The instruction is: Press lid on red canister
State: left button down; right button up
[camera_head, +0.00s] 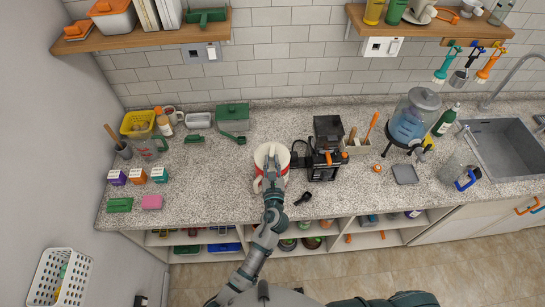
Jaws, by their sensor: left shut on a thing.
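The red canister (286,164) stands on the granite counter, left of the black coffee machine. Its round top shows a pale lid (263,152) with a red edge around it. My left gripper (272,159) reaches over the canister from the front and is shut on the lid at its middle. The fingers and wrist hide part of the lid and the canister's front, so I cannot tell whether the lid is seated flush. My right gripper is not in view.
A black coffee machine (327,148) stands close on the right. A small black scoop (303,198) lies in front. The counter left of the canister is mostly clear. A glass dispenser (408,118) and sink (505,145) are farther right.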

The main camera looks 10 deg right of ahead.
pick_arm(q)
jog(key=shift+f, duration=0.1)
jog(key=c, duration=1)
grip_release()
